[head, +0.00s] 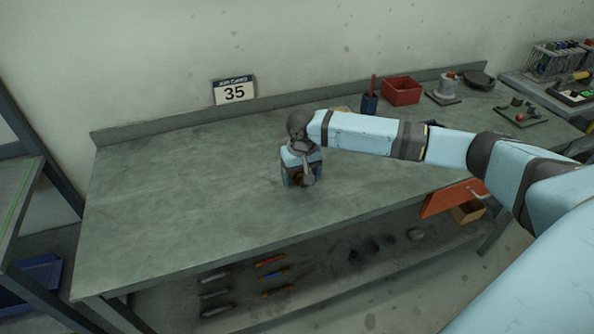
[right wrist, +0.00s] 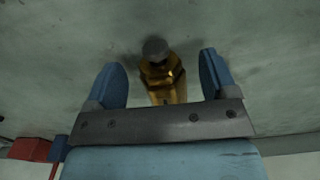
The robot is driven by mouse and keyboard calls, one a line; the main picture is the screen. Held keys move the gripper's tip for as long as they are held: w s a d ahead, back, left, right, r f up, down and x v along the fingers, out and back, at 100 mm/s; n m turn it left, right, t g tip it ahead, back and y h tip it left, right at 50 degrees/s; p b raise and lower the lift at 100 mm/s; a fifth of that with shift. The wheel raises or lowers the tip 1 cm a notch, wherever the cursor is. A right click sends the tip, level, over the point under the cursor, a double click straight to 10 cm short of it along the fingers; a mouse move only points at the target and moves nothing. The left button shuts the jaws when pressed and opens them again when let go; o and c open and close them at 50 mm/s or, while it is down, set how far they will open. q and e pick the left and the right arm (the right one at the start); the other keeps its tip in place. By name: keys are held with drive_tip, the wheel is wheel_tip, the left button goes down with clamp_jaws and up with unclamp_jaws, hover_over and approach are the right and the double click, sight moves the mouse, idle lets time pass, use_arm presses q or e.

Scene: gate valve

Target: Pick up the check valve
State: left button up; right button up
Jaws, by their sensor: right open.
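The check valve (right wrist: 163,80) is a brass-coloured body with a dark round end, lying on the workbench (head: 190,200). In the right wrist view it sits between the two blue fingers of my right gripper (right wrist: 163,85), with a gap on both sides. My right gripper is open. The lower part of the valve is hidden behind the gripper's palm in the right wrist view. My left gripper is not in view.
A red bin (head: 401,90), a blue cup (head: 370,103) and a grey part on a plate (head: 447,88) stand at the back right. A tray with small parts (head: 522,113) lies at the right. The bench's left half is clear. Tools lie on the lower shelf.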

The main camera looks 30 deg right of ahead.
drive_tip(key=shift+r, duration=0.1)
drive_tip(key=c, duration=1.3)
